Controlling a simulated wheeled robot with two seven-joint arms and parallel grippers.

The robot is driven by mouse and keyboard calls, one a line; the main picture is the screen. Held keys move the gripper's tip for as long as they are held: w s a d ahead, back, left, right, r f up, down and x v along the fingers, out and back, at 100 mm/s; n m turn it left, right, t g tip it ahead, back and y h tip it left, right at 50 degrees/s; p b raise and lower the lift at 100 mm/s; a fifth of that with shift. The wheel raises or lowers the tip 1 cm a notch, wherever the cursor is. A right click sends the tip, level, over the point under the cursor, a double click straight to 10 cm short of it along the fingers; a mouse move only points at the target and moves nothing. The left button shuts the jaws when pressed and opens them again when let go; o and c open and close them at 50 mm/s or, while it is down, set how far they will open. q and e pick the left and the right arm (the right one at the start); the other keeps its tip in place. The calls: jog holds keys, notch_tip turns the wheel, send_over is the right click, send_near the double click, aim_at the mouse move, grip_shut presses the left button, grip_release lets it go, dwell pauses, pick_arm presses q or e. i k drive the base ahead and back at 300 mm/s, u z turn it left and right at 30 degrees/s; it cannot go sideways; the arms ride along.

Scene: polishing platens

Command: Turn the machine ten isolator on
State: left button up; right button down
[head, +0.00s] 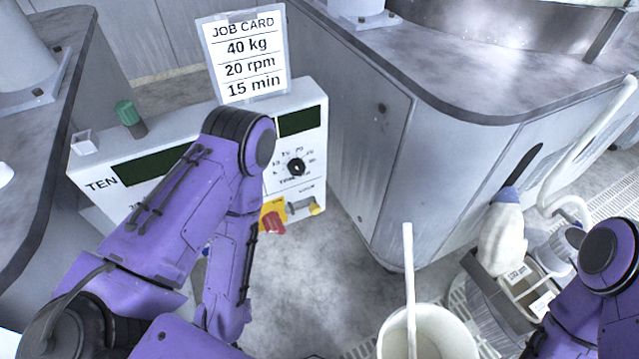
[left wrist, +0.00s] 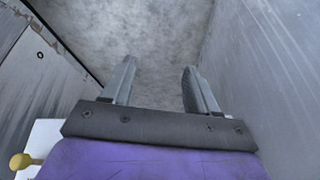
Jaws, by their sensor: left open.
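The machine ten control panel (head: 90,168) is a white box marked TEN, at the left centre of the head view. My left arm crosses in front of it and hides part of its face. The isolator, a red handle (head: 272,222) on a yellow plate (head: 268,205), shows low on the panel beside my forearm, partly covered; its setting cannot be read. My left gripper (left wrist: 157,88) is open and empty in the left wrist view, with grey floor beyond its fingers. I cannot make out its fingers in the head view. My right gripper is out of view.
The panel has a black dial (head: 296,167), a yellow knob (head: 315,208), also in the left wrist view (left wrist: 20,161), and a green lamp (head: 130,119). A job card (head: 246,54) stands above. A grey cabinet (head: 370,150) is right of it; a white bucket (head: 428,335) is in front.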

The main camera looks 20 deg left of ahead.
aim_at(272, 222)
jog(key=u, duration=0.5)
jog(key=k, duration=1.2)
jog(key=u, duration=0.75)
jog(key=i, duration=0.45)
jog(key=z, duration=0.15)
jog(key=k, duration=0.5)
jog(key=z, duration=0.8)
jog(key=i, duration=0.65)
jog(key=u, duration=0.15)
